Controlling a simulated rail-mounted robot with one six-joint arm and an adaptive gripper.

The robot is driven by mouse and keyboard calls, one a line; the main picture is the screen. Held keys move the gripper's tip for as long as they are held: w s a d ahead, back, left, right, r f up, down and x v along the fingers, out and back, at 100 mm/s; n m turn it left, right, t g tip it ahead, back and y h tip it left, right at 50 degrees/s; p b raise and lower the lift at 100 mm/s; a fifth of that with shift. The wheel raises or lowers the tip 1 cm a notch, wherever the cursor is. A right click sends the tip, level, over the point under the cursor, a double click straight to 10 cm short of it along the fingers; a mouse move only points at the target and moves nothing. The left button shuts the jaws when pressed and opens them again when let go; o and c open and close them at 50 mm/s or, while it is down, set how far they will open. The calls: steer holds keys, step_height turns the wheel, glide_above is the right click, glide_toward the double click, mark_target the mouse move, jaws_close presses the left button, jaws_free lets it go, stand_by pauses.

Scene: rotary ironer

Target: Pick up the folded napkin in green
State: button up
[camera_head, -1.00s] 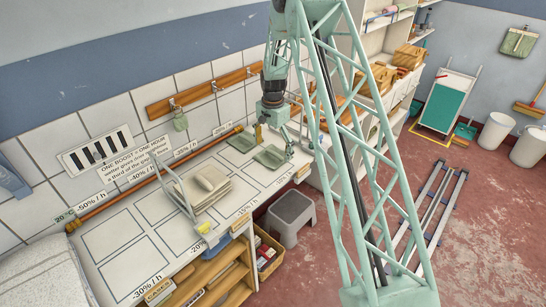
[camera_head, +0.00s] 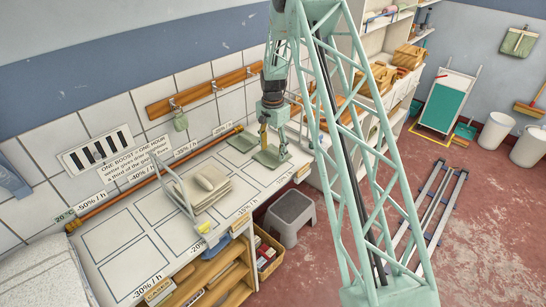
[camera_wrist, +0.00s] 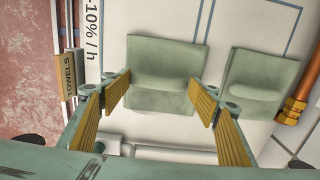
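Two green folded napkins lie on the white marked worktop. One napkin (camera_head: 268,158) is directly under my gripper (camera_head: 274,146); the other napkin (camera_head: 242,142) is just behind it to the left, near the wall. In the wrist view, the napkin under my gripper (camera_wrist: 162,92) sits in the middle, with a raised roll across it. The second napkin (camera_wrist: 258,84) is to its right, apart from it. My gripper (camera_wrist: 161,98) is open, with a yellow-padded finger on each side of the first napkin. Nothing is held; whether the fingers touch the napkin is unclear.
A stack of pale folded cloths (camera_head: 207,188) with a metal frame stands left on the worktop (camera_head: 117,235). A copper pipe (camera_head: 110,203) runs along the wall. A grey stool (camera_head: 290,215) stands below the front edge. A towels label (camera_wrist: 68,75) is at the edge.

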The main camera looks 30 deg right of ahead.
mark_target(273, 152)
steer(key=c, duration=0.4)
steer(key=shift+r, duration=0.2)
steer(key=shift+r, duration=4.8)
